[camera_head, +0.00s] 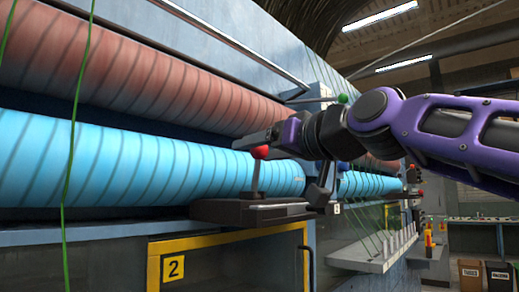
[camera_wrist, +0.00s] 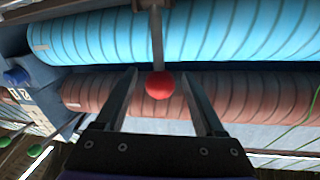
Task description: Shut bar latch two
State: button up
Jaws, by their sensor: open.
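Bar latch two appears to be the lever with a red ball knob (camera_head: 260,152), standing upright on a dark base (camera_head: 235,211) above a yellow-framed door (camera_head: 153,262) with a "2" plate (camera_head: 173,268). My gripper (camera_head: 255,139) is at knob height, its fingers pointing left. The wrist view shows my gripper (camera_wrist: 159,72) open, with the red knob (camera_wrist: 160,86) between its two fingers and gaps on both sides. The lever's stem (camera_wrist: 157,45) runs up from the knob in that view. My fingers partly overlap the knob's top in the head view.
A cyan roller (camera_head: 120,165) lies behind the lever, with a red-brown roller (camera_head: 140,85) above it. A green thread (camera_head: 64,190) hangs at the left. A shelf with several spools (camera_head: 375,258) stands right of the door. A green knob (camera_head: 343,98) shows beyond my arm.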

grip_shut()
dwell(1.3)
